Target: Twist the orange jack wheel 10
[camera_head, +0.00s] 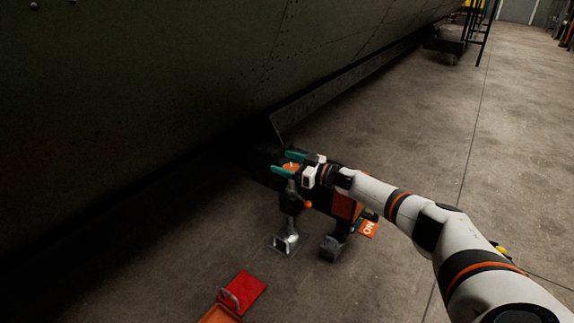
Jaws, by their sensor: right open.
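The orange jack wheel (291,167) shows as a small orange patch in the head view, low under the dark green fuselage. My right gripper (286,163) is there with its two teal fingers apart, one on each side of the orange patch. I cannot tell whether the fingers touch it. Much of the wheel is hidden by the fingers. Below it a grey metal jack post (290,202) runs down to a foot on the floor. My left gripper is not in view.
The green fuselage (150,85) fills the upper left, close to the right gripper. A dark unit with an orange panel (343,206) stands beside the jack, partly behind my right arm. A red case (243,290) lies on the floor in front. The floor at right is mostly clear.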

